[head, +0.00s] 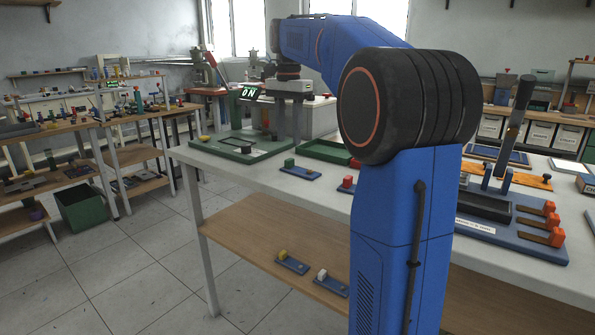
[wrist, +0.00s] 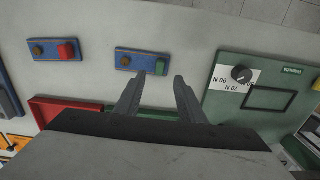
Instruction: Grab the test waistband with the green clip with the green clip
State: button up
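A small blue plate with a green block, the likely green clip (head: 290,163), lies on the white table in the head view. In the wrist view the same green clip (wrist: 160,68) lies just beyond my fingertips, with a brown round piece on its left. My gripper (wrist: 160,79) is open, with a clear gap and nothing between its fingers. It points down over the table, and I cannot tell its height above the clip. I cannot make out a waistband in either view.
A similar plate with a red block (wrist: 54,50) lies left of the green one. A green panel with a dial (wrist: 236,112) lies to the right. The green tray (head: 325,151) is close by. Two more plates, one with a yellow block (head: 283,254), lie on the lower shelf.

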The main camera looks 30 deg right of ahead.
aim_at(289, 159)
jog(key=shift+f, duration=3.25)
grip_shut()
